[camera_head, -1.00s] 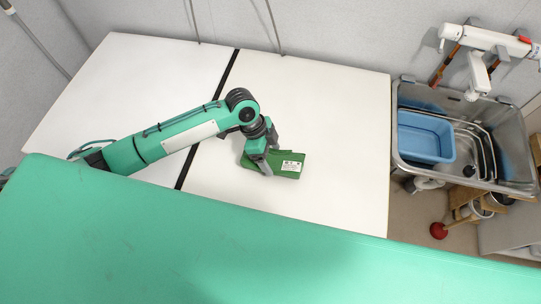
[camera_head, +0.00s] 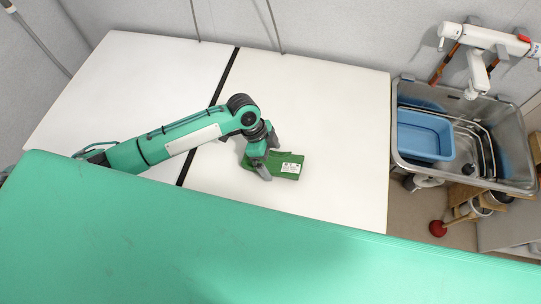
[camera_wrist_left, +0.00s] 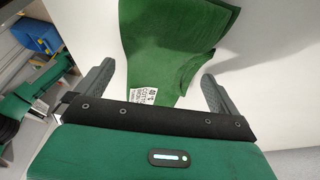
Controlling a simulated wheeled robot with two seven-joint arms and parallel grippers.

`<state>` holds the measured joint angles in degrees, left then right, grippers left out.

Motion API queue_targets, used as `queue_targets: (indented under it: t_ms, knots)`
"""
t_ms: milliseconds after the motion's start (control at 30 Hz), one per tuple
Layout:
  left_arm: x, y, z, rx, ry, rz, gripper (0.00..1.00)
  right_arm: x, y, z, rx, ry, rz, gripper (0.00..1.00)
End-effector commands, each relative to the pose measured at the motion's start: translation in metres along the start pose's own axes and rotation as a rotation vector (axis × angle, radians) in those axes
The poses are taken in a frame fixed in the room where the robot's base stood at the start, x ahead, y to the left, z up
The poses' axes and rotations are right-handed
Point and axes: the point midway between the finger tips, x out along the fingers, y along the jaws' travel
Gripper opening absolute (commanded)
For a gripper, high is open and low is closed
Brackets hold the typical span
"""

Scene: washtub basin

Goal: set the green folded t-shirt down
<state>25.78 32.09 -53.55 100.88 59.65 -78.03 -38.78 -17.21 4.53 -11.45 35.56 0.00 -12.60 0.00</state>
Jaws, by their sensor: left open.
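The green folded t-shirt (camera_head: 288,166) lies on the white table (camera_head: 330,120), right of the dark gap between the table's two halves. A white printed label shows on it. My left gripper (camera_head: 266,166) is at the shirt's left part in the head view and covers some of it. In the left wrist view, the shirt (camera_wrist_left: 175,45) lies between and beyond the two spread fingers of my left gripper (camera_wrist_left: 158,85), with white tabletop showing on both sides of it. The left gripper is open. My right gripper is not in view.
A metal sink (camera_head: 402,160) with a blue basin (camera_head: 425,137) stands to the right of the table, with a white tap (camera_head: 480,38) above it. A red plunger (camera_head: 438,228) is on the floor below. The table around the shirt is clear.

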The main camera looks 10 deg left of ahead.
Motion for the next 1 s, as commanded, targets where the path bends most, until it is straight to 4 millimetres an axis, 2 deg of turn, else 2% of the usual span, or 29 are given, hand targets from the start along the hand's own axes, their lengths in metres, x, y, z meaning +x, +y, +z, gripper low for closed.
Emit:
queue_targets:
  t_ms: [167, 400, 600, 767, 1000]
  knots:
    - [-0.019, -0.002, 0.001, 0.002, 0.001, -0.004, 0.99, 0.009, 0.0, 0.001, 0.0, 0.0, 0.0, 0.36]
    - [-0.071, -0.002, 0.001, 0.003, 0.0, -0.005, 0.99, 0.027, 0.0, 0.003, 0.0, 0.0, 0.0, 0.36]
    - [-0.106, -0.001, 0.0, 0.001, 0.0, -0.003, 0.99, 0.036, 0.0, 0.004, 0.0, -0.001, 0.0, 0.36]
    - [-0.119, -0.001, 0.0, -0.001, 0.0, -0.001, 0.99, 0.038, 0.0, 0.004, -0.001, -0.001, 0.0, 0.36]
    - [-0.122, 0.0, -0.001, -0.001, 0.0, 0.0, 0.99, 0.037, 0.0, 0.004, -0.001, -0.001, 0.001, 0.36]
